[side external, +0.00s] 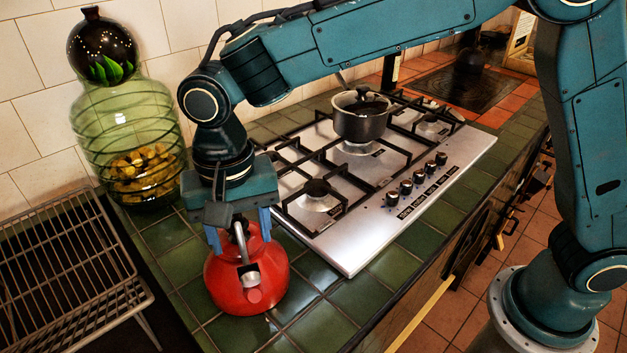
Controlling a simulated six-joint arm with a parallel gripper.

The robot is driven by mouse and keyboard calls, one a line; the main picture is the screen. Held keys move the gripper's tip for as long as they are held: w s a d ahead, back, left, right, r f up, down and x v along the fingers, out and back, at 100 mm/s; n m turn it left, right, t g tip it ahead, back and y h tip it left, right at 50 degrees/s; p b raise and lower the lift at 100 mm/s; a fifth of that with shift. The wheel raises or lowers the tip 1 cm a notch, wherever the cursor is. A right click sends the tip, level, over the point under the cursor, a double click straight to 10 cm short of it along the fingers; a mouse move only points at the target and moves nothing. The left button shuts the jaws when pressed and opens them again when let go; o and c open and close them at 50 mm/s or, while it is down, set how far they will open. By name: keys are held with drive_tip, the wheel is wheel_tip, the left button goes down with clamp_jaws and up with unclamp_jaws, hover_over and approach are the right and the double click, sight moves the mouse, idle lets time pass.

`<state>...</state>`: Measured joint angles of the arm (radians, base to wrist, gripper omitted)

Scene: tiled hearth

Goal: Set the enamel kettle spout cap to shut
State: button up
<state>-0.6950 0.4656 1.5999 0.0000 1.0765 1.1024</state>
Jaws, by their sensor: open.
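The red enamel kettle (222,284) stands on the green tiles at the front, left of the hob. Its spout faces the camera. A small metal piece that looks like the spout cap (250,277) sits just above the round spout end (254,296); I cannot tell whether it is open or shut. A grey handle (240,240) rises over the lid. My gripper (239,231) points down above the kettle, its blue fingers apart on either side of the handle's top. I cannot tell whether they touch the kettle. The gripper body hides the kettle's back and part of the lid.
A steel gas hob (350,255) with a lidded dark pot (360,117) lies right of the kettle. A large green glass jar (130,130) stands behind left. A wire rack (70,260) is at the left. Green tiles (320,325) right of the kettle are clear.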

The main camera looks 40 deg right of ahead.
sight(249, 271)
drive_tip(key=shift+f, duration=3.3)
drive_tip(key=shift+c, duration=0.4)
drive_tip(key=c, duration=0.9)
drive_tip(key=shift+s+a+r+t, duration=0.1)
drive_tip(key=shift+s+t, duration=0.1)
drive_tip(key=shift+t, duration=0.2)
drive_tip(key=shift+s+a+r+t+h, duration=0.1)
drive_tip(key=shift+s+t+h, duration=0.2)
drive_tip(key=shift+t, duration=0.35)
drive_tip(key=shift+s+a+t+h, duration=0.1)
drive_tip(key=shift+t+h, duration=0.3)
drive_tip(key=shift+t, duration=0.25)
drive_tip(key=shift+s+a+t+h, duration=0.1)
drive_tip(key=shift+s+t+h, duration=0.2)
drive_tip(key=shift+t, duration=0.5)
drive_tip(key=shift+s+a+t+h, duration=0.1)
drive_tip(key=shift+t+h, duration=0.3)
drive_tip(key=shift+t, duration=0.4)
